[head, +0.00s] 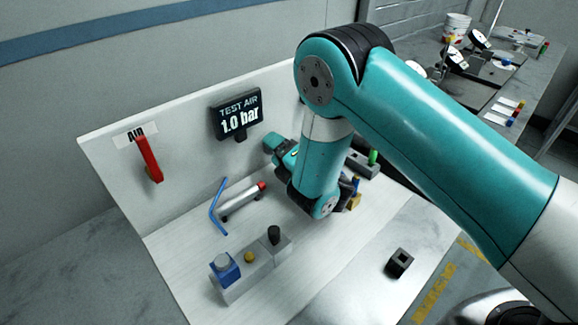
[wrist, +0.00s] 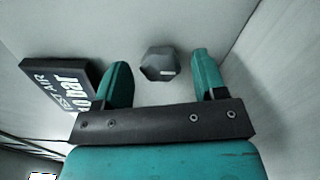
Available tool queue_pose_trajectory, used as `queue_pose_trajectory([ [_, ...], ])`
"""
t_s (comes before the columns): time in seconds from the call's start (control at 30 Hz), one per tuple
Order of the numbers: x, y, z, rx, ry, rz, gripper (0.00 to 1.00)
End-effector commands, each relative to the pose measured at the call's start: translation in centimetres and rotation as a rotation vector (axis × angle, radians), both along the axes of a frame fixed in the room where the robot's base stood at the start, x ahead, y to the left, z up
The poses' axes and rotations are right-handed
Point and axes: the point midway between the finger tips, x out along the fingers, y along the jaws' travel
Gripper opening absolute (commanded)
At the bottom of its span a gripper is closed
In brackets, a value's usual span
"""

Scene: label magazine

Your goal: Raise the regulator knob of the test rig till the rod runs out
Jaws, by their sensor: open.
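The regulator knob (wrist: 159,64), dark grey and many-sided, shows in the wrist view against the pale panel. My gripper (wrist: 160,66) is open, with one teal finger on each side of the knob; I cannot tell whether either touches it. In the head view my gripper (head: 274,144) is at the back panel, and the knob is hidden there behind my arm. The display (head: 238,114) reads TEST AIR 1.0 bar; it also shows at the left of the wrist view (wrist: 58,88). A silver cylinder (head: 240,199) with a red end lies on the rig's base, with no long rod showing.
A red lever (head: 150,162) hangs under the AIR label. A blue tube (head: 214,207) stands by the cylinder. In front is a grey block (head: 243,284) with blue, yellow and black controls. A small black block (head: 400,262) stands at the right. A cluttered bench (head: 545,75) is behind.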

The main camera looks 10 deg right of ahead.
Motion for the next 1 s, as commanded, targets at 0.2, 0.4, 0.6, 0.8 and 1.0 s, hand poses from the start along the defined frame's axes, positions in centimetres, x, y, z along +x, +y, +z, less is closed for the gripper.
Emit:
queue_pose_trajectory([
  [0.2,-2.5,-1.8,-0.7,0.002,0.000,-0.003,0.65],
  [0.4,-4.5,-3.0,-0.3,0.001,0.000,-0.001,0.65],
  [0.6,-5.0,-3.3,-0.1,0.000,0.000,-0.002,0.65],
  [0.8,-5.0,-3.3,-0.1,0.000,0.000,-0.002,0.65],
  [1.0,-5.0,-3.3,-0.1,0.000,0.000,-0.001,0.65],
])
